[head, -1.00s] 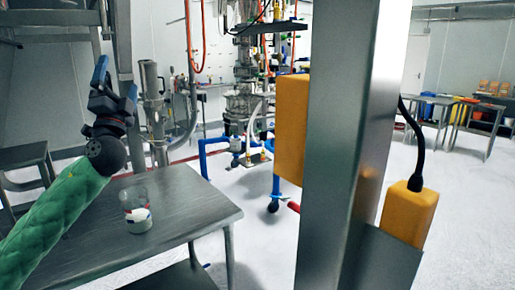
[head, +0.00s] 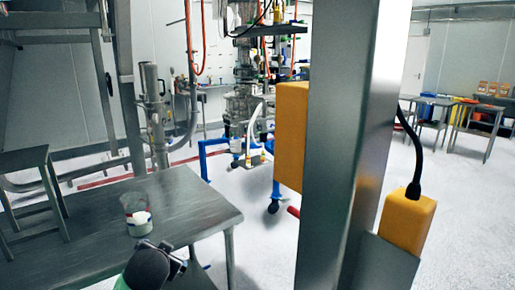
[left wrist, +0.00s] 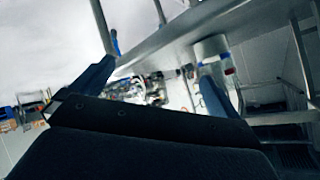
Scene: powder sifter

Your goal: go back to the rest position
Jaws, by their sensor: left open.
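My left arm's dark wrist end (head: 155,266) shows at the bottom of the head view, in front of the near edge of the metal table (head: 190,204); its fingers cannot be made out there. In the left wrist view my left gripper (left wrist: 155,82) has its two blue fingers spread wide, with nothing between them. A clear beaker (head: 138,224) with white content stands upright on the table, apart from the gripper. It also shows in the left wrist view (left wrist: 212,48), beyond the right finger. My right gripper is in no view.
A steel column (head: 345,150) with yellow boxes (head: 408,222) stands right of the table. A blue-framed cart (head: 275,190) and the sifter machine (head: 243,100) stand behind. A metal stool (head: 30,160) is at left. Open floor lies right of the table.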

